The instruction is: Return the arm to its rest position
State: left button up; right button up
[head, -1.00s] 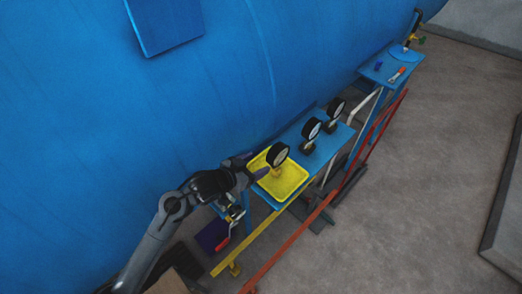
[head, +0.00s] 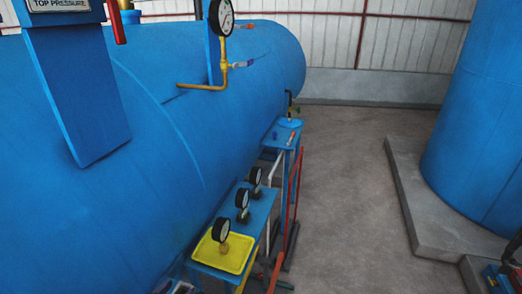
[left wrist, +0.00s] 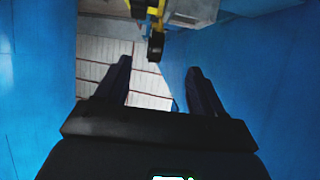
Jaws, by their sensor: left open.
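My left gripper (left wrist: 159,68) is open in the left wrist view, with its two dark fingers apart and nothing between them. In the head view only a small dark piece at the bottom edge, left of the yellow tray (head: 203,258), may belong to it. A black-rimmed gauge (head: 221,231) stands upright in the tray, apart from the gripper. My right gripper is not in view.
Two more gauges, a middle one (head: 242,199) and a far one (head: 255,176), stand on the blue shelf (head: 262,207). The big blue vessel (head: 190,110) fills the left. A red rail (head: 297,190) runs beside the shelf. The floor (head: 345,190) right of it is clear.

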pick_arm(q)
jog(key=s+d+f+n+g+y, duration=0.1)
jog(key=s+f+g, duration=0.15)
jog(key=s, duration=0.45)
jog(key=s+d+f+g+y, duration=0.1)
jog(key=s+d+f, duration=0.1)
jog(key=s+f, duration=0.35)
jog(key=s+d+f+n+g, duration=0.1)
jog(key=s+g, duration=0.1)
jog(key=s, duration=0.7)
jog(key=s+a+r+g+y+p, duration=0.2)
jog(key=s+r+g, duration=0.15)
jog(key=s, duration=0.25)
notch_tip(320, 180, up, 16)
jog(key=p, duration=1.5)
jog(key=shift+p, duration=0.3)
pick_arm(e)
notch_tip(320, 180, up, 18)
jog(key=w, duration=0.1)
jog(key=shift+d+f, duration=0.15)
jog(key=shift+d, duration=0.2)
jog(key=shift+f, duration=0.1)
